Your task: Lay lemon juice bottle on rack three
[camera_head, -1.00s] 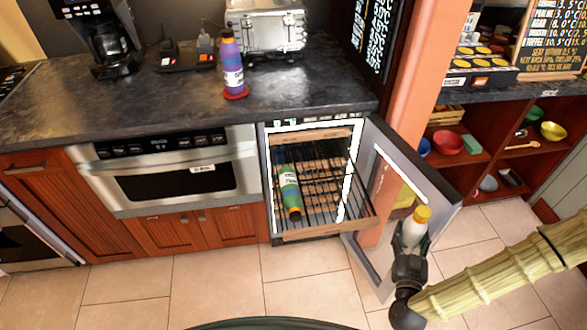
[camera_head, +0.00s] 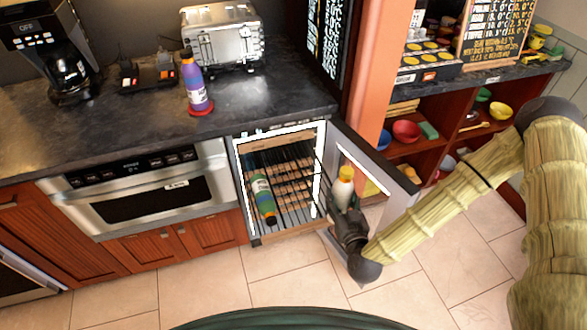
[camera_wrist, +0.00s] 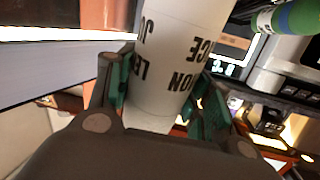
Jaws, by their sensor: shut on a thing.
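The lemon juice bottle is white with a yellow-orange cap (camera_head: 345,173); its label letters show in the wrist view on the white bottle body (camera_wrist: 168,60). My gripper (camera_head: 343,197) is shut on it and holds it upright, in front of the open cooler door. The wrist view shows green finger pads on both sides of the bottle. The open cooler has a pulled-out wire rack with a wooden front (camera_head: 295,229). A green bottle with an orange end (camera_head: 263,197) lies on the left side of this rack. I cannot tell which rack number it is.
The open glass door (camera_head: 376,160) stands right of the cooler, close to my gripper. A purple bottle (camera_head: 195,85) stands on a red coaster on the counter (camera_head: 130,125). The rack's middle and right are free of bottles.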

